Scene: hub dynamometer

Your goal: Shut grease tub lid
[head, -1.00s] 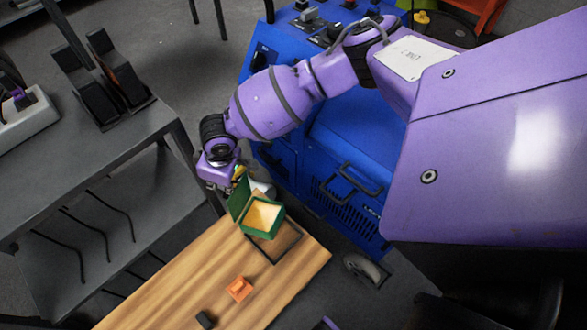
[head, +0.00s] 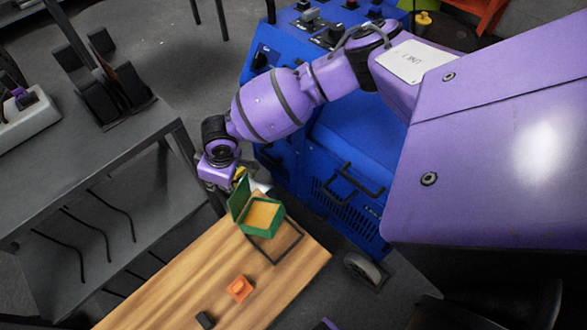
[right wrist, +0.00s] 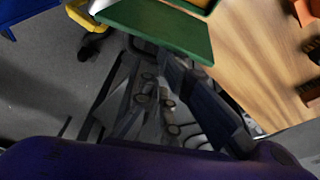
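The grease tub (head: 262,231) is a green box with tan grease inside, at the far end of the wooden bench top. Its green lid (head: 239,199) stands raised on the tub's left side. In the right wrist view the lid (right wrist: 160,25) is a green slab just beyond my fingertips. My right gripper (right wrist: 150,55) has its dark fingers close together with nothing visible between them. In the head view the right gripper (head: 228,182) is behind the lid, its tips partly hidden. I cannot tell whether it touches the lid. My left gripper is out of view.
A dark rectangular outline (head: 290,250) surrounds the tub's place on the wooden top (head: 190,285). An orange part (head: 240,288) and a small black block (head: 205,320) lie nearer. A blue machine (head: 345,135) stands behind, and a grey shelf table (head: 90,170) is at left.

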